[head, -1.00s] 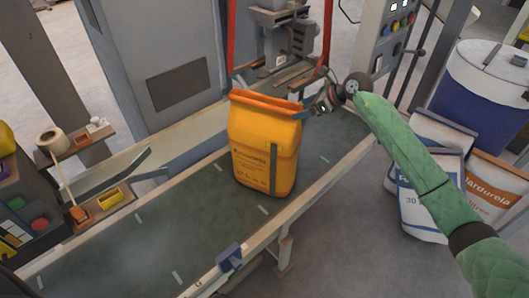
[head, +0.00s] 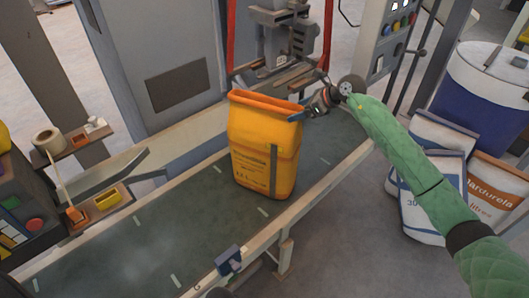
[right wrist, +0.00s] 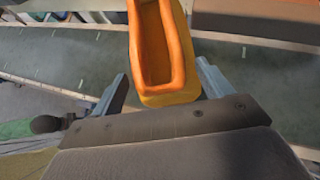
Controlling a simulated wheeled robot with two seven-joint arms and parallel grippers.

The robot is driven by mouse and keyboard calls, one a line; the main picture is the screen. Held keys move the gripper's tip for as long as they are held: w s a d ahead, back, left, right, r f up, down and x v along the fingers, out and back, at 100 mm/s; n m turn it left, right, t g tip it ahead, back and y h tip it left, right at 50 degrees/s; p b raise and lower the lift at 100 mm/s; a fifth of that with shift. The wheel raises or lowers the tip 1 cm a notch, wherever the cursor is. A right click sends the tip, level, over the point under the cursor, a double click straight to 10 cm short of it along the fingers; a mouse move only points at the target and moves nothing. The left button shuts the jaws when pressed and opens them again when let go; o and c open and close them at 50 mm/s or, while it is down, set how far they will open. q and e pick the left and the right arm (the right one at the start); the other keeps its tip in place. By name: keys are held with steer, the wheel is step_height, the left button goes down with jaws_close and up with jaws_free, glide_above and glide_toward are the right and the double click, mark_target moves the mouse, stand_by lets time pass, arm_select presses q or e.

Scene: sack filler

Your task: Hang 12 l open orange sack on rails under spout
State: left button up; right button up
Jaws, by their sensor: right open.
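The open orange sack (head: 262,150) stands upright on the dark conveyor belt, its mouth facing up. In the right wrist view its open orange mouth (right wrist: 160,50) lies between my spread fingers. My right gripper (head: 312,98) is open at the sack's upper right edge; one finger is close to the rim, and I cannot tell whether it touches. The grey spout machine (head: 284,35) stands behind the sack, with pale rail-like bars (head: 285,77) below it. The sack is in front of these bars, not on them. My left gripper is not in view.
Red uprights (head: 231,45) flank the spout. The conveyor (head: 130,250) is clear to the left of the sack. A blue bracket (head: 229,258) sits on its front edge. A control box (head: 395,30), filled sacks (head: 435,150) and a blue-white drum (head: 485,85) stand at right.

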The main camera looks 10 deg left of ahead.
steer(key=c, duration=1.2)
steer(key=shift+r+p, duration=0.35)
steer(key=shift+r, duration=2.2)
steer(key=shift+f, duration=0.1)
